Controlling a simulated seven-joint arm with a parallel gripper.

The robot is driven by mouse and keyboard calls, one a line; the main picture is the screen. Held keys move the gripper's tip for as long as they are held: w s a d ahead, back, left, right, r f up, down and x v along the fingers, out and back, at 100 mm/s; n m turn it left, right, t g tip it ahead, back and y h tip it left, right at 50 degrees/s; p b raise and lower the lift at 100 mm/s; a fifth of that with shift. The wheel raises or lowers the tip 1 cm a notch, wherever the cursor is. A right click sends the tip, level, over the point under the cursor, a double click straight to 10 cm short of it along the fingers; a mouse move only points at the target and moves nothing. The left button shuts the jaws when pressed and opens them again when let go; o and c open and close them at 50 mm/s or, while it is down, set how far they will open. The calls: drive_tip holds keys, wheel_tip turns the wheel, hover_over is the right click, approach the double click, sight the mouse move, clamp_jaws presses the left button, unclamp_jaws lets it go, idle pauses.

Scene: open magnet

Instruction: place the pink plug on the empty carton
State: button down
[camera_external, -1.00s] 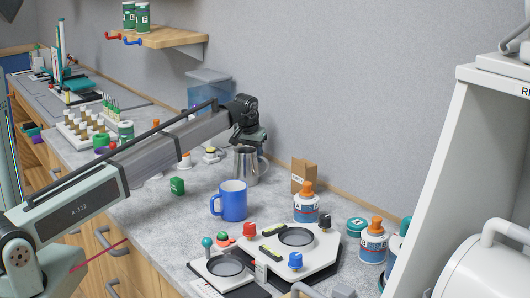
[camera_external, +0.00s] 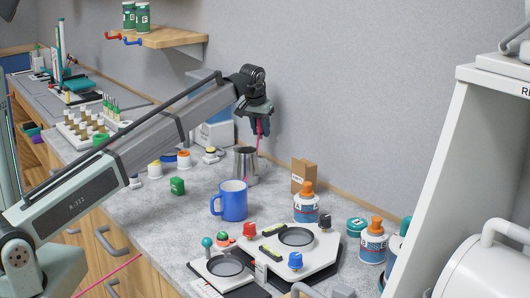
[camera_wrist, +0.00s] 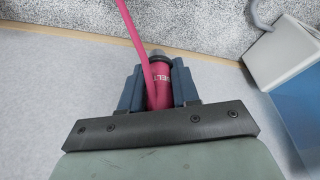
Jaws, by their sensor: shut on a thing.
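My gripper (camera_external: 258,122) is shut on the pink plug (camera_external: 259,129) and holds it above the steel jug (camera_external: 246,166). In the wrist view the pink plug (camera_wrist: 159,92) has white lettering and a grey end, and sits between the two dark blue fingers of my gripper (camera_wrist: 159,88). A pink cable (camera_wrist: 132,33) runs past it. The brown carton (camera_external: 304,176), with a small label, stands upright against the wall, to the right of the jug and lower in the picture. Its label is too small to read surely.
A blue mug (camera_external: 230,201) stands in front of the jug. A bottle with an orange cap (camera_external: 306,204) stands just in front of the carton.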

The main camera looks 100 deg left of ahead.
drive_tip(key=w+d+r+m, duration=0.1)
drive_tip(key=w+d+r, duration=0.2)
drive_tip(key=w+d, duration=0.35)
drive_tip(key=w+d+r+m, duration=0.1)
drive_tip(key=w+d+r, duration=0.2)
drive_tip(key=w+d, duration=0.3)
wheel_tip(320, 180, up, 4)
drive_tip(key=m, duration=0.1)
hover_over(308, 161)
drive_tip(key=w, duration=0.1)
drive_tip(key=shift+s+d+f+n, duration=0.25)
drive_tip(key=shift+f+n, duration=0.15)
drive_tip(key=shift+f, duration=1.15)
drive_tip(key=shift+s+d+f+n, duration=0.2)
drive_tip(key=shift+s+f+n, duration=0.15)
drive_tip(key=shift+f, duration=1.25)
drive_tip(key=shift+s+d+f+n, duration=0.2)
drive_tip(key=shift+f+n, duration=0.25)
drive_tip(key=shift+f, duration=1.1)
drive_tip(key=shift+f, duration=0.15)
drive_tip(key=c, duration=0.8)
unclamp_jaws()
drive_tip(key=v, duration=1.2)
drive_tip(key=shift+s+r, duration=0.1)
drive_tip(key=shift+r, duration=0.1)
